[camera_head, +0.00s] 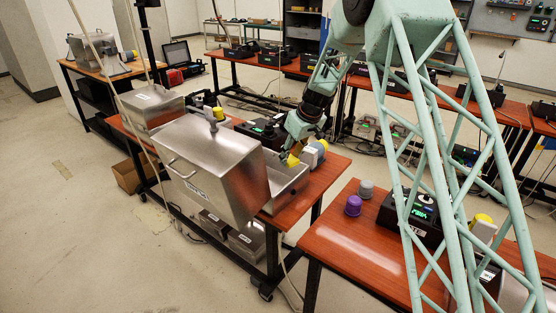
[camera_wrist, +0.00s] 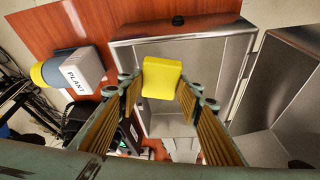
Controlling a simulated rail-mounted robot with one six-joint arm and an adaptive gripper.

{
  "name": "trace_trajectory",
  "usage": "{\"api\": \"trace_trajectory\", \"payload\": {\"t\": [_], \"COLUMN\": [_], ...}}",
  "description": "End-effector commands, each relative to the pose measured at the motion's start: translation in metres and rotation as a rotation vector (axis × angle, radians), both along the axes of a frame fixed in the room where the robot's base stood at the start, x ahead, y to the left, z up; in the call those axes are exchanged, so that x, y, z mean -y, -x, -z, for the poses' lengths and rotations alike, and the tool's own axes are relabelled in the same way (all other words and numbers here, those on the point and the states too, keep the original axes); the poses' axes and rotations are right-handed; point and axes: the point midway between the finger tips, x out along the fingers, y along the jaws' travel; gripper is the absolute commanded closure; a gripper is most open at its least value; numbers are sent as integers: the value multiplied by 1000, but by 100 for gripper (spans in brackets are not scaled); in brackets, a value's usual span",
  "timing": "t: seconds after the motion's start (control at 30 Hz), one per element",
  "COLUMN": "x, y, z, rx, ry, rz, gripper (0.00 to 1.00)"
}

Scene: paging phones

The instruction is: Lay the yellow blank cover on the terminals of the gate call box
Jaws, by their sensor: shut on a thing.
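The yellow blank cover (camera_wrist: 162,77) is a small yellow block held between the fingertips of my gripper (camera_wrist: 160,92). In the head view the cover (camera_head: 293,160) hangs below my gripper (camera_head: 297,145), over the open steel box. This open steel box (camera_head: 294,190) has its big lid (camera_head: 212,165) swung out to the left; the lid's label is too small to read. In the wrist view the box's steel rim (camera_wrist: 190,32) and floor lie behind the cover, apparently below it. I cannot make out terminals or confirm that this is the gate call box.
A grey unit labelled PLANT (camera_wrist: 82,73) with a yellow and blue end stands beside the box. A black device (camera_head: 262,130) sits behind it. A nearer red table (camera_head: 345,245) holds a purple knob-shaped piece (camera_head: 353,205) and a grey one (camera_head: 365,188).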

Motion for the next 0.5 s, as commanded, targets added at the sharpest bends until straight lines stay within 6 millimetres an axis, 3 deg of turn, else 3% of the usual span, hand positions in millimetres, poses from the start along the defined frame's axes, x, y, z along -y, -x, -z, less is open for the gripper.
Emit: {"api": "trace_trajectory", "payload": {"t": [0.5], "x": [102], "y": [70], "z": [-56], "rx": [1], "ry": [0], "rz": [186], "gripper": [78]}}
